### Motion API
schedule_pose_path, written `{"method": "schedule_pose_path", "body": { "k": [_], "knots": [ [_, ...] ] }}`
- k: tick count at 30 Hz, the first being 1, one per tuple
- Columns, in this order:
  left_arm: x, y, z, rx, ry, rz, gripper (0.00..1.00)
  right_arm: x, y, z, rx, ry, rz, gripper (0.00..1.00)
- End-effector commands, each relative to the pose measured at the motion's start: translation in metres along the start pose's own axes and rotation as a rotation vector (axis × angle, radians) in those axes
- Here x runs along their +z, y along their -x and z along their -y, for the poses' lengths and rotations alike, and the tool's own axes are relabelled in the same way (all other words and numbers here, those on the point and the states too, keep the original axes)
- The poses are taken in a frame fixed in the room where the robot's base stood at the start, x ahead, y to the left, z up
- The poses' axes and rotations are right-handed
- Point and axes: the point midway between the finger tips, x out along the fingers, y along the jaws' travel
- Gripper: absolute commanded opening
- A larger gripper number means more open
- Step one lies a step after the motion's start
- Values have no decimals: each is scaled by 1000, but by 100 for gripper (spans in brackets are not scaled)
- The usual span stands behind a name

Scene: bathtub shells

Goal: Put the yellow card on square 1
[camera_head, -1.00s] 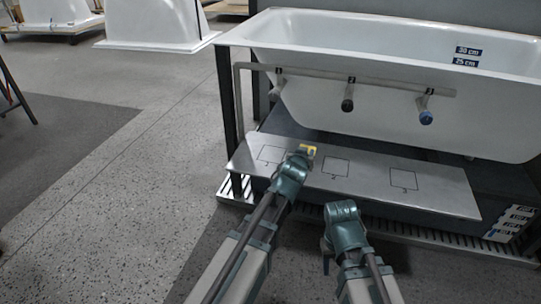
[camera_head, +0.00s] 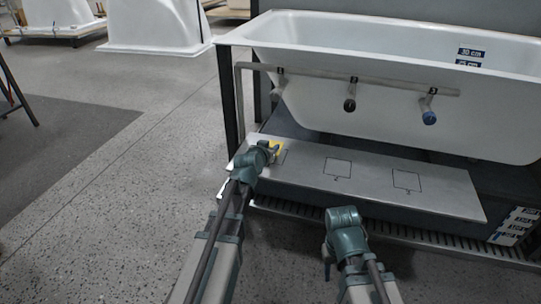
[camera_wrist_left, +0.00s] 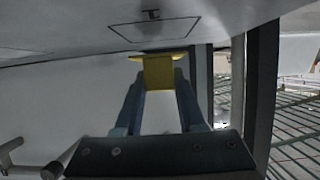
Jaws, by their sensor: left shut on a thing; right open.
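The yellow card (camera_head: 277,146) is in my left gripper (camera_head: 272,150), over the left end of the grey board (camera_head: 445,191). My left gripper is shut on it. In the left wrist view the card (camera_wrist_left: 160,72) sits between the two fingers, close to the outline of square 1 (camera_wrist_left: 155,30). I cannot tell whether the card touches the board. In the head view my left gripper hides most of square 1 (camera_head: 284,156). My right gripper (camera_head: 327,258) is open and low in front of the board; its fingers are barely visible.
Square 2 (camera_head: 338,167) and square 3 (camera_head: 406,180) are bare. A white bathtub shell (camera_head: 390,65) hangs over the board's back, with a pipe rail (camera_head: 310,71) and numbered knobs in front. A dark post (camera_head: 228,100) stands at the board's left.

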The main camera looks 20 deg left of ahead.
Motion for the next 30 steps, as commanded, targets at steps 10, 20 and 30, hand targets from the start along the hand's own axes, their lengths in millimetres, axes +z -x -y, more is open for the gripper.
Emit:
{"method": "schedule_pose_path", "body": {
  "k": [10,20,30],
  "knots": [
    [27,-11,0,0,0,0,0,-1,-29,3,0,0,0,50],
    [29,-12,0,0,0,0,44,-2,-31,3,0,0,0,50],
    [28,-12,0,0,0,0,69,-2,-31,3,0,0,0,50]
  ]
}}
